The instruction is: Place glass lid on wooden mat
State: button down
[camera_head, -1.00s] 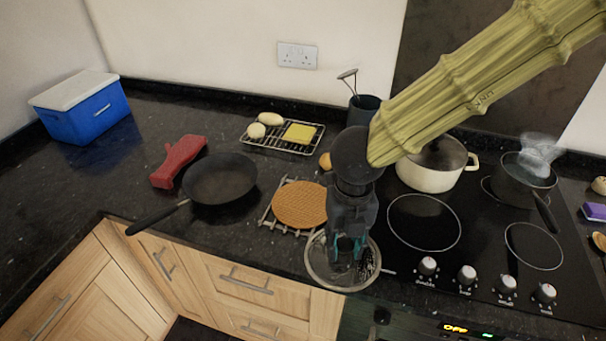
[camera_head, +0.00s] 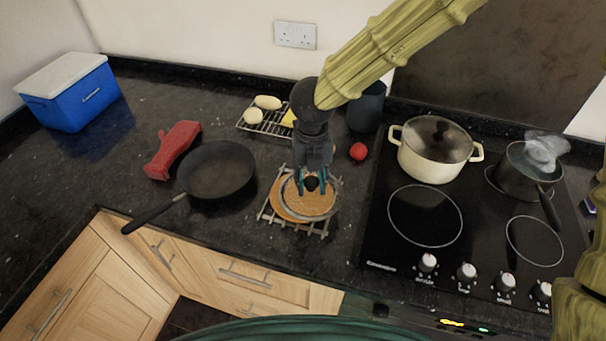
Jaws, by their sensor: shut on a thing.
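My gripper (camera_head: 312,184) is shut on the knob of the round, clear glass lid (camera_head: 326,209), which has a pale rim. The lid is over the round wooden mat (camera_head: 279,206), a little to the right of its centre. The mat shows through the glass, and its left edge sticks out past the lid. I cannot tell whether the lid touches the mat. The mat lies on a pale slatted trivet (camera_head: 266,213) on the dark counter.
A wire rack (camera_head: 266,124) and a red tomato (camera_head: 358,151) are behind. The hob (camera_head: 455,256) with a lidded cream pot (camera_head: 434,165) is at the right.

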aim_at(304, 173)
jog(key=w+a, duration=0.1)
jog(key=w, duration=0.1)
jog(key=shift+w+a+f+p, duration=0.2)
jog(key=shift+w+a+p, duration=0.15)
jog(key=shift+w+a, duration=0.2)
jog(key=shift+w, duration=0.1)
notch_tip(304, 173, down, 3)
jog(key=shift+w+a+f+p, duration=0.1)
jog(key=shift+w+f+p, duration=0.05)
jog(key=shift+p, duration=0.8)
jog(key=shift+f, duration=0.1)
jog(key=shift+f, duration=0.2)
jog(key=c, duration=1)
grip_release()
jog(key=shift+c, duration=0.2)
notch_tip(304, 173, up, 12)
jog(key=b, duration=0.2)
jog(key=shift+r+b, duration=0.2)
jog(key=shift+b, duration=0.1)
